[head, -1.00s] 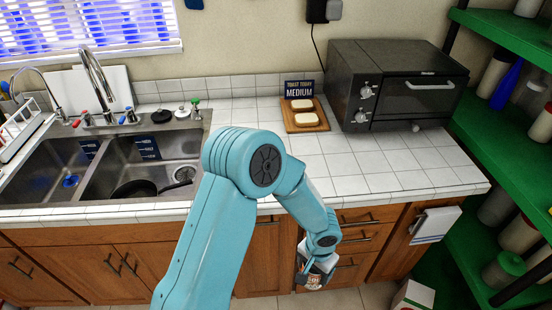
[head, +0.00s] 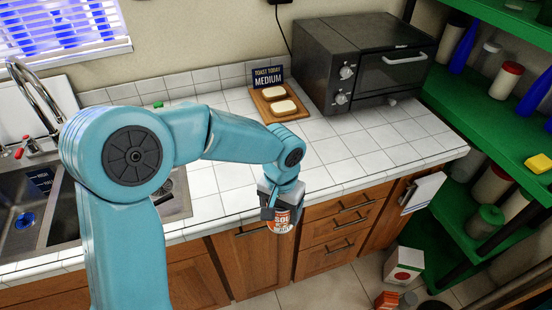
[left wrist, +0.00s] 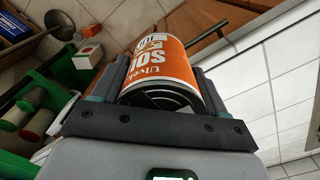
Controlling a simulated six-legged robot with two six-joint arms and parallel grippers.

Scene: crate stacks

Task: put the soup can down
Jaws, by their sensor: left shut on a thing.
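The soup can (head: 281,218), orange and white with "SOUP"-like lettering partly readable, hangs in my left gripper (head: 282,205). In the head view it is in front of the counter's front edge, over the drawer fronts. In the left wrist view the can (left wrist: 165,62) sits between the two fingers of my left gripper (left wrist: 160,85), which are shut on it. The can looks roughly upright in the head view. My right gripper is not in view.
The white tiled counter (head: 345,150) has free room before the toaster oven (head: 365,65). A wooden board (head: 268,101) with two bread slices lies left of the oven. The sink (head: 45,185) is at left, green shelves (head: 462,115) at right. A box (head: 404,263) stands on the floor.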

